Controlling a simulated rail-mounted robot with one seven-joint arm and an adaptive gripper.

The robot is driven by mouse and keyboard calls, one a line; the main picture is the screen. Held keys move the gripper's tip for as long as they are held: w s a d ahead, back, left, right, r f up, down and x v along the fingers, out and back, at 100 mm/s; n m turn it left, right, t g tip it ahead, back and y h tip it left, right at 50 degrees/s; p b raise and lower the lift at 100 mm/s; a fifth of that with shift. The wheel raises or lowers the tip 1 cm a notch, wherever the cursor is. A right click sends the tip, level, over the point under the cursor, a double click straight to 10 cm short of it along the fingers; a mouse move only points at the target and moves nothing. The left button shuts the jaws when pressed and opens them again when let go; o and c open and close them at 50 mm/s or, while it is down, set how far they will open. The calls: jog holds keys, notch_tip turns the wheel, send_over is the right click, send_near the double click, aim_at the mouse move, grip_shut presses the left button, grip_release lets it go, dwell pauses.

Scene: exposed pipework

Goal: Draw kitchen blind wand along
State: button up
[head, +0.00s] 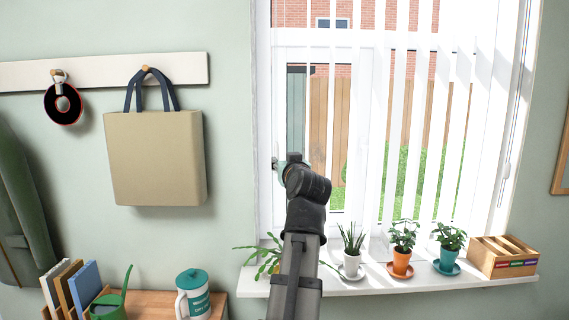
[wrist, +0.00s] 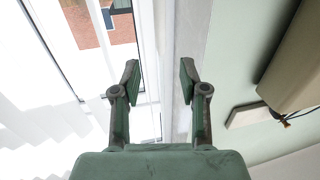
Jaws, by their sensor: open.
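The blind's white vertical slats (head: 400,110) hang across the window, spread from its middle to its right side. A thin pale cord or rod with a small grip (head: 507,170) hangs at the right side of the window. I cannot tell whether this is the wand, and no wand stands out clearly near my gripper. My gripper (wrist: 160,75) is open in the wrist view, its two fingers apart with a pale window edge behind the gap. In the head view my gripper (head: 283,170) is at the window's left side, mostly hidden by my wrist.
The sill (head: 390,287) holds a white-potted plant (head: 352,250), an orange-potted plant (head: 402,248), a teal-potted plant (head: 449,248) and a wooden box (head: 503,257). A beige bag (head: 155,158) hangs on the left wall.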

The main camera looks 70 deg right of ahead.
jog(key=c, duration=0.5)
jog(key=shift+m+g, duration=0.9)
jog(key=s+d+p, duration=0.1)
jog(key=s, duration=0.1)
jog(key=s+d+p, duration=0.1)
jog(key=s, duration=0.1)
jog(key=s+d+p, duration=0.1)
jog(key=s+d, duration=0.1)
jog(key=shift+s+d+f+p, duration=0.1)
jog(key=shift+s+p, duration=0.2)
jog(key=shift+s, duration=0.05)
grip_shut()
jog(key=s+d+f+m+t+y+p, duration=0.25)
jog(key=s+m+t+p, duration=0.2)
jog(key=m, duration=0.45)
jog(key=w+d+m+t+y+p, duration=0.1)
jog(key=w+p, duration=0.1)
jog(key=w, duration=0.5)
jog(key=w+d+r+m+t+y+p, duration=0.1)
jog(key=w+p, duration=0.1)
jog(key=w, duration=0.4)
jog(key=shift+w+d+m+p, duration=0.2)
jog(key=shift+w+m+p, duration=0.15)
jog(key=shift+w+m, duration=0.05)
